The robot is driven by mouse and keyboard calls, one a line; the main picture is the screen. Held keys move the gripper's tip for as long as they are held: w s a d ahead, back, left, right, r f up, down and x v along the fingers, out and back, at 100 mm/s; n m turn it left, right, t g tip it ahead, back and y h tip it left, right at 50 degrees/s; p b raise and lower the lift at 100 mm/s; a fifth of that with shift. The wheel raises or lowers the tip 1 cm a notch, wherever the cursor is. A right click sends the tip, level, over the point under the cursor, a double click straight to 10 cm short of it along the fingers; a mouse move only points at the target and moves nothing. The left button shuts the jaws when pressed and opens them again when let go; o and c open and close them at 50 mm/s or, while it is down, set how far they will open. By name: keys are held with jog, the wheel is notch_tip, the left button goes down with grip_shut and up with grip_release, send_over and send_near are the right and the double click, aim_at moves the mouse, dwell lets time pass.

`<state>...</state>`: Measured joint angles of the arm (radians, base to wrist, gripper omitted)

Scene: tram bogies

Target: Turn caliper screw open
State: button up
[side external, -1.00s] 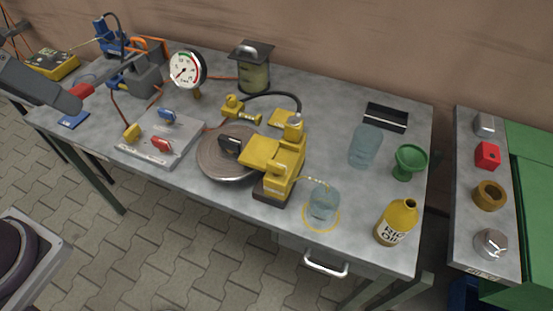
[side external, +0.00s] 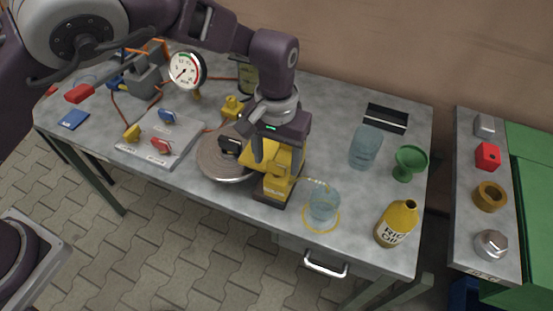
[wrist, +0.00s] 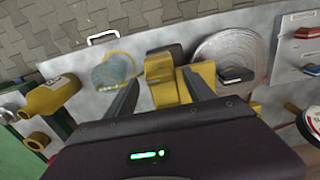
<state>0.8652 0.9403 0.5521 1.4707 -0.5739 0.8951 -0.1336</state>
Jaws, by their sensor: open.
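The yellow brake caliper (side external: 287,185) stands at the middle of the bench, against the round grey disc (side external: 222,158). My gripper (side external: 279,138) points down directly over the caliper. It hides the caliper's top and the screw there in the side view. In the wrist view my gripper (wrist: 161,78) is open, one dark finger to each side of the yellow caliper (wrist: 160,68). I cannot tell whether a finger touches it. The screw cannot be made out clearly in the wrist view. A thin tube runs from the caliper to a clear jar (side external: 323,204).
An oil bottle (side external: 397,224), a green funnel (side external: 409,161) and a clear container (side external: 365,147) stand further right. A valve panel (side external: 160,138) and a pressure gauge (side external: 187,71) are left.

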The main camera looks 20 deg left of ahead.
jog(key=shift+f, duration=0.65)
grip_shut()
jog(key=shift+n, duration=0.3)
jog(key=n, duration=0.3)
jog(key=shift+r+n, duration=0.1)
jog(key=shift+n, duration=0.3)
jog(key=n, duration=0.4)
jog(key=shift+n, duration=0.3)
jog(key=n, duration=0.4)
jog(key=shift+n, duration=2.4)
